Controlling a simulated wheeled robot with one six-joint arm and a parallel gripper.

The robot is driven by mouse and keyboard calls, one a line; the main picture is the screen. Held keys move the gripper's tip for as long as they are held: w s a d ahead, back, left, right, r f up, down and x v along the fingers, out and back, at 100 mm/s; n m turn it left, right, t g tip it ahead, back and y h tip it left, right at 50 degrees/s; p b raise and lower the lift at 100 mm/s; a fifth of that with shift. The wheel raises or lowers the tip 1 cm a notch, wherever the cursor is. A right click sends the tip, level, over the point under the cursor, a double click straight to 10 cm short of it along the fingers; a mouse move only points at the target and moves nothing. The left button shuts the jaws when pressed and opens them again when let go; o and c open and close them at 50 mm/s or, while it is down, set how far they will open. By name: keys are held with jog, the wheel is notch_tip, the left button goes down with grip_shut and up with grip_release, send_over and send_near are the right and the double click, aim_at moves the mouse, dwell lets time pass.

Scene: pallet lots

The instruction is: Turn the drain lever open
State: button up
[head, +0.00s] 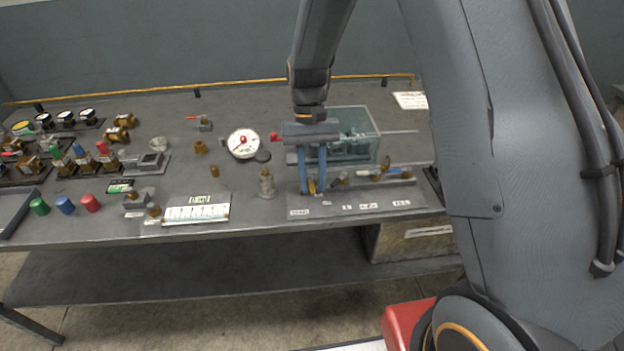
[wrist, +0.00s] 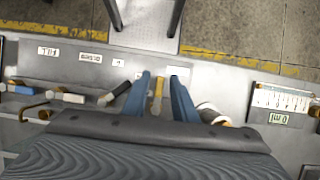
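My gripper (head: 312,191) points down over the left end of the valve panel (head: 335,207), its two blue fingers apart. It also shows in the wrist view (wrist: 160,80). A narrow yellow-brass lever (wrist: 157,88) stands between the fingers, with small gaps on both sides. It also shows between the fingertips in the head view (head: 312,186). A label near it is too small to read, so I cannot confirm it is the drain lever. Other levers lie along the panel, one black-handled (wrist: 115,93) and one with a pale handle (wrist: 67,96).
A clear tank (head: 352,130) stands behind the panel. A round gauge (head: 243,143) and a grey-brass fitting (head: 267,184) are left of my gripper. A white scale card (head: 196,212) lies at the front edge. Many small parts crowd the bench's left side.

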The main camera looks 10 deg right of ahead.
aim_at(311, 180)
dwell(0.3)
jog(key=b+v, duration=0.2)
jog(key=v, duration=0.5)
jog(key=shift+w+r, duration=0.2)
jog(key=shift+r, duration=0.15)
jog(key=s+d+f+t+b, duration=0.1)
jog(key=s+d+t, duration=0.4)
jog(key=s+d, duration=0.5)
jog(key=s, duration=0.4)
jog(key=shift+d+f+t, duration=0.2)
jog(key=shift+d+t, duration=0.2)
jog(key=shift+o, duration=0.3)
dwell(1.0)
